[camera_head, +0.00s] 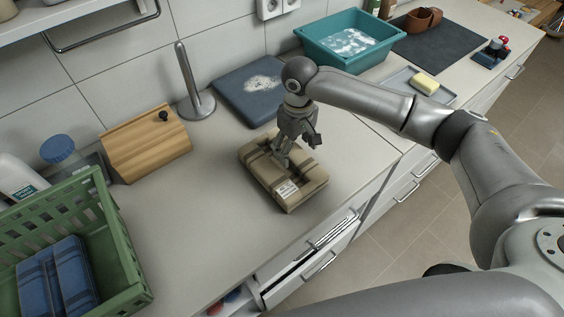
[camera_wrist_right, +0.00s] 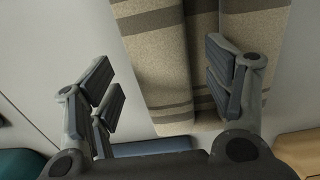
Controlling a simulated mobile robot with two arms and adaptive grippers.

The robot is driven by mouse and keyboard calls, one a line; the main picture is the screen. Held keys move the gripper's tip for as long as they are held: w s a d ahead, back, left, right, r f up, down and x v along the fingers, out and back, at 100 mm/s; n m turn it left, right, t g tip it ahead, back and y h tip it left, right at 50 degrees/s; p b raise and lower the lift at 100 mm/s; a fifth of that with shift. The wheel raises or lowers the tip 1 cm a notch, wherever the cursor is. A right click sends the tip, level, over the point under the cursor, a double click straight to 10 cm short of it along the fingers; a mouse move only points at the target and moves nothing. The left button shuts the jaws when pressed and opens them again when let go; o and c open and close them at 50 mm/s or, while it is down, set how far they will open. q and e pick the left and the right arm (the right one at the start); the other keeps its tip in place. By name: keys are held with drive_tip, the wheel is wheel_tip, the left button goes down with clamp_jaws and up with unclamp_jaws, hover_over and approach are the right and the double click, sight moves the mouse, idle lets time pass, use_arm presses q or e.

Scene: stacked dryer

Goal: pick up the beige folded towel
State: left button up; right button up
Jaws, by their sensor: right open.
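The beige folded towel (camera_head: 304,192), with darker stripes and a small white label, lies flat on the counter in the middle of the head view. My right gripper (camera_head: 297,150) is open over its far part, and its fingers hide some of the cloth. In the right wrist view the towel (camera_wrist_right: 157,60) shows up close. There, one finger of the right gripper (camera_wrist_right: 160,85) overlaps the towel and the other appears beside its left edge. Whether they touch the cloth I cannot tell. My left gripper is not in view.
A wooden box (camera_head: 147,143) and a green basket (camera_head: 122,255) holding a blue folded cloth (camera_head: 55,278) stand left. A blue-grey board (camera_head: 240,88) and metal post holder (camera_head: 193,90) are behind. A teal basin (camera_head: 350,45) stands farther back. An open drawer (camera_head: 305,265) juts out in front.

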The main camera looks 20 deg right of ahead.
drive_tip(key=shift+f, duration=0.9)
drive_tip(key=shift+c, duration=0.2)
drive_tip(key=c, duration=1.2)
drive_tip(key=shift+c, duration=0.2)
drive_tip(key=shift+r, duration=0.2)
